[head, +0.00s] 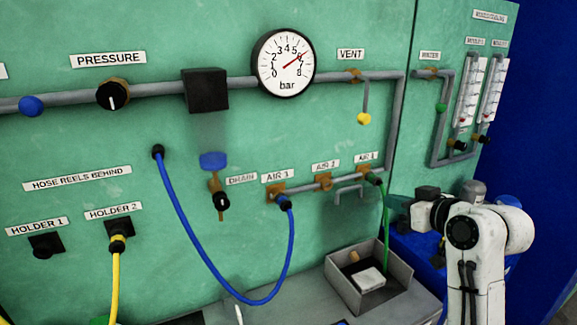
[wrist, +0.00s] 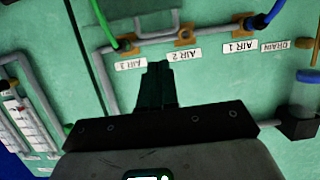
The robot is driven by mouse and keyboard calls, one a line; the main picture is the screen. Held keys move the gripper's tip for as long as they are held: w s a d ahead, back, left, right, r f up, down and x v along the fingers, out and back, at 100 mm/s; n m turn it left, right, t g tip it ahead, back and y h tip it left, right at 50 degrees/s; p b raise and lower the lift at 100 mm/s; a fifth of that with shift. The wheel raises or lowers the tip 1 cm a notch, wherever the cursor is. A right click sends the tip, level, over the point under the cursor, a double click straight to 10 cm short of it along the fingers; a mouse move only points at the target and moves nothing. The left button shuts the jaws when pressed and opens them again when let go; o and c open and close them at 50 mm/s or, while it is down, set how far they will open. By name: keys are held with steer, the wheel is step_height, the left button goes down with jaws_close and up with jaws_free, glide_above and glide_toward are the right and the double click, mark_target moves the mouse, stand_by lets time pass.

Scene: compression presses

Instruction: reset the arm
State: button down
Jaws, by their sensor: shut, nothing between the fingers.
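My white arm (head: 475,245) stands at the right of the head view, bent in front of the green panel. Its dark gripper end is partly hidden there. In the wrist view my gripper (wrist: 157,68) is shut and empty, with its dark fingers together. They point at the panel near the AIR 2 and AIR 3 labels, which appear upside down. I cannot tell the exact gap to the panel, but nothing is held.
A blue hose (head: 181,235) hangs in a loop from the panel. A green hose (head: 386,215) runs down beside a grey open box (head: 342,292) on the bench. A pressure gauge (head: 283,63) and pipes line the panel. A yellow hose (head: 115,280) hangs at the left.

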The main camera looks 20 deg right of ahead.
steer(key=s+a+f+g, duration=0.2)
steer(key=s+a+f, duration=0.15)
steer(key=f, duration=0.35)
steer(key=s+a+f+g, duration=0.2)
steer(key=s+a+f, duration=0.15)
steer(key=f, duration=0.35)
steer(key=s+a+f+g, duration=0.2)
steer(key=s+a+f, duration=0.15)
steer(key=f, duration=0.35)
steer(key=s+a+f+g, duration=0.2)
steer(key=s+f, duration=0.2)
steer(key=s, duration=0.4)
steer(key=s+a+f+g, duration=0.1)
steer(key=s+f+g, duration=0.2)
steer(key=s, duration=0.4)
steer(key=s+a+f+m+g, duration=0.1)
steer(key=s+a+f+g, duration=0.1)
steer(key=s+f, duration=0.3)
steer(key=s, duration=0.3)
steer(key=shift+s+a+f+h, duration=0.3)
steer(key=shift+a+f+h, duration=0.05)
steer(key=shift+f+h, duration=0.05)
